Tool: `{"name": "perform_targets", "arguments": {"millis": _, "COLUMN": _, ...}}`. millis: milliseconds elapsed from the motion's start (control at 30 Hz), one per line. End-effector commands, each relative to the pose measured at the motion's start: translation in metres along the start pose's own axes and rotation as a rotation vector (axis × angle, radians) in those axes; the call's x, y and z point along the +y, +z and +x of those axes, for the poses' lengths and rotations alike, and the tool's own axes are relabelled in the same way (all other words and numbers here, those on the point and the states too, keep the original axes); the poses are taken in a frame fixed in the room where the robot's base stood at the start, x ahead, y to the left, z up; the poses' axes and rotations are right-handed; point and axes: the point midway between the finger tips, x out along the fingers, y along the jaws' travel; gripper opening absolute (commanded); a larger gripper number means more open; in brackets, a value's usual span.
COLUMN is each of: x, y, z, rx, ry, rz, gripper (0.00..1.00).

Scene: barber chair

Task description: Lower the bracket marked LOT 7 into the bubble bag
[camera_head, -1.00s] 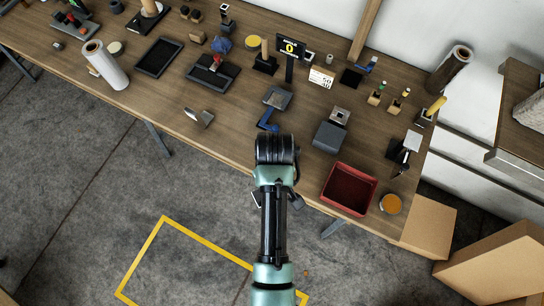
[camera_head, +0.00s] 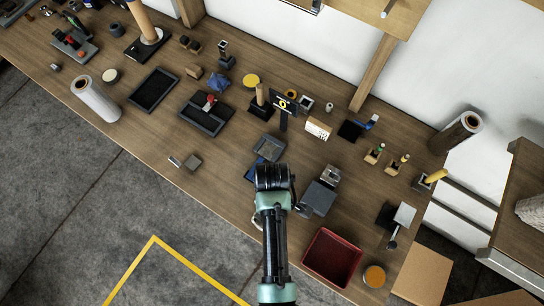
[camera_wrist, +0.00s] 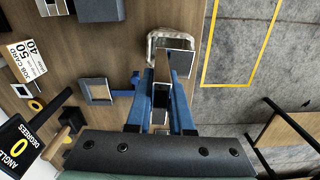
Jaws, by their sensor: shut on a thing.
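My gripper (camera_wrist: 161,84), with blue fingers, is shut on a metal bracket in the wrist view. The bracket (camera_wrist: 161,98) shows a narrow edge between the fingers and a shiny flat face beyond them. No LOT 7 mark is readable. A whitish, rounded open rim, which looks like the bubble bag (camera_wrist: 153,45), lies just beyond the fingertips, and the bracket's far end overlaps it in the picture. I cannot tell whether the bracket is above the mouth or inside it. In the head view my wrist hides the bracket and most of the fingers.
A small grey-floored tray (camera_wrist: 97,91) and an angle display reading 0 (camera_head: 285,104) stand near the gripper. A card (camera_head: 318,128), a red bin (camera_head: 332,258) and a small metal piece (camera_head: 193,161) are on the bench. Its front edge runs below my arm.

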Motion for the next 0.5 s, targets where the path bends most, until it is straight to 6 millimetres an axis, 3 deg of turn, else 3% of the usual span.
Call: {"name": "perform_targets", "arguments": {"millis": 500, "x": 0.001, "y": -0.001, "z": 0.031, "rx": 0.002, "ry": 0.002, "rz": 0.001, "gripper": 0.00}}
